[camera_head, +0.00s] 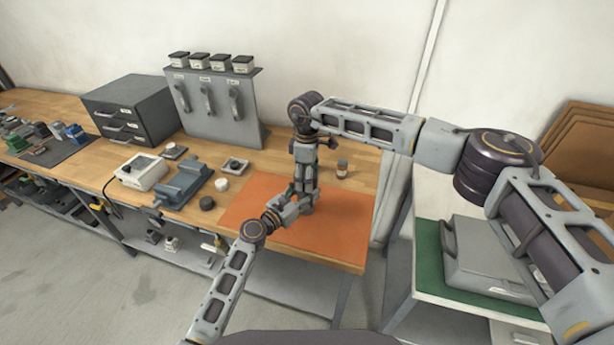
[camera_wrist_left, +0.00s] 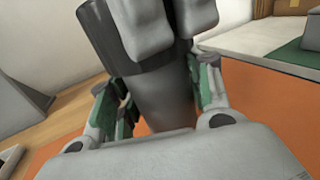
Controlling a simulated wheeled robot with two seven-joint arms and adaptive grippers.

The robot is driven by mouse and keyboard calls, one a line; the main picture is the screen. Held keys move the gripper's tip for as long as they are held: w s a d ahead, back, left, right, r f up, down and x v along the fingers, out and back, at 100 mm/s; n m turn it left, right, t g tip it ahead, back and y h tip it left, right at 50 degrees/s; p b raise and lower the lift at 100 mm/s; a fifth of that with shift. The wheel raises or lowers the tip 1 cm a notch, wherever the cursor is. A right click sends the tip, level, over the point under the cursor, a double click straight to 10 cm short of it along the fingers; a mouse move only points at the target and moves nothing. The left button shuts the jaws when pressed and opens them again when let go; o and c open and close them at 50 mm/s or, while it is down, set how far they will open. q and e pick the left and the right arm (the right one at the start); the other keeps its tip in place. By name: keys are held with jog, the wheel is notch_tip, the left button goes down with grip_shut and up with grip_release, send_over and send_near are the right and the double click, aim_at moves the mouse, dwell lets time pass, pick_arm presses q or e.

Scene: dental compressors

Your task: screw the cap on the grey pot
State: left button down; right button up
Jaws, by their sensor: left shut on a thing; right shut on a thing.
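The grey pot (camera_wrist_left: 168,105) stands between the green-padded fingers of my left gripper (camera_wrist_left: 160,108) in the left wrist view. This gripper is shut on it. A wider dark grey cap (camera_wrist_left: 108,50) is directly above the pot; whether it is seated or engaged is unclear. My right gripper (camera_wrist_left: 168,30) reaches down from above, with its light grey fingers shut on the cap. In the head view, my left gripper (camera_head: 290,212) and right gripper (camera_head: 304,200) meet over the orange mat (camera_head: 335,235). The pot and cap are mostly hidden there.
A small jar (camera_head: 342,168) stands behind the mat. A dark round piece (camera_head: 207,203), a white round piece (camera_head: 222,184) and a grey vise (camera_head: 185,183) are left of it. A tool panel (camera_head: 215,110) stands behind. The mat's right part is clear.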

jog(key=shift+r+m, duration=0.1)
jog(key=shift+m, duration=1.2)
jog(key=o, duration=0.9)
jog(key=shift+o, duration=0.2)
jog(key=shift+r, duration=2.2)
jog(key=shift+s+f, duration=0.1)
jog(key=shift+f, duration=0.05)
jog(key=shift+c, duration=0.3)
